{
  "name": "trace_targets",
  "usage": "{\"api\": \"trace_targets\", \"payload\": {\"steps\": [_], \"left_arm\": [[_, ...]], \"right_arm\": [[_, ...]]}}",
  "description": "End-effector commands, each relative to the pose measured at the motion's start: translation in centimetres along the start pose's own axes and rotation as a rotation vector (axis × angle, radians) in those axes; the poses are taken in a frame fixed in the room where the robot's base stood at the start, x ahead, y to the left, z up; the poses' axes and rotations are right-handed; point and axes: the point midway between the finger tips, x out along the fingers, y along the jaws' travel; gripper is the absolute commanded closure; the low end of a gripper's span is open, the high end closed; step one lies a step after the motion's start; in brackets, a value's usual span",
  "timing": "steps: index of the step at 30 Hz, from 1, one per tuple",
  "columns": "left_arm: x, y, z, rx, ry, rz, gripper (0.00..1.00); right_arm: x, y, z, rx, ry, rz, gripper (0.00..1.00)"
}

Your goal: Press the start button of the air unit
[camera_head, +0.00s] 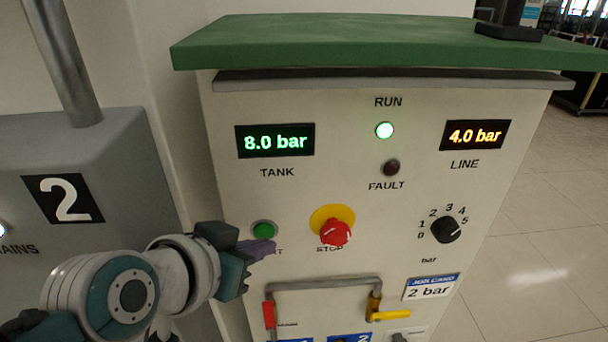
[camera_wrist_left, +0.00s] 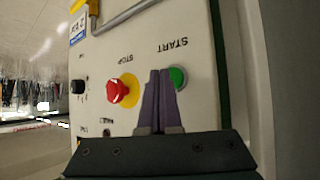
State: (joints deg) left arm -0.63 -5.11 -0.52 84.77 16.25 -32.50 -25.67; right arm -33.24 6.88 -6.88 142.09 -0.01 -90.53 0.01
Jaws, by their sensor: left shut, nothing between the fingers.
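The air unit (camera_head: 350,180) is a pale cabinet with a green top. Its green start button (camera_head: 264,230) sits at the left of the panel, and its label is partly covered by my left gripper (camera_head: 262,250). The gripper's purple fingers are shut and empty, just below the button in the head view. In the left wrist view the fingertips (camera_wrist_left: 160,73) lie beside the start button (camera_wrist_left: 178,77), on the side toward the red stop button (camera_wrist_left: 118,91). I cannot tell whether they touch the panel. My right gripper is not in view.
The tank display (camera_head: 275,140) reads 8.0 bar, the line display (camera_head: 475,135) 4.0 bar. The red stop button (camera_head: 336,232) is close by. A pipe with valve handles (camera_head: 325,284) runs below.

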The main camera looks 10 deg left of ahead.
Motion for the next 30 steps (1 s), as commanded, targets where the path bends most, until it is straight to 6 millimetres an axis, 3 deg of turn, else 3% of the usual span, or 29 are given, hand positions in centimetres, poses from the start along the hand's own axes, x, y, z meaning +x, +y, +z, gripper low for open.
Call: {"api": "trace_targets", "payload": {"steps": [12,30], "left_arm": [[-0.4,0.3,0.2,0.000,0.000,0.000,1.00],[-3.8,2.7,2.6,-0.001,0.000,0.000,1.00]], "right_arm": [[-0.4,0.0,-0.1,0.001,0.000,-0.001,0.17],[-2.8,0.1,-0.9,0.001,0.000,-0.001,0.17]]}}
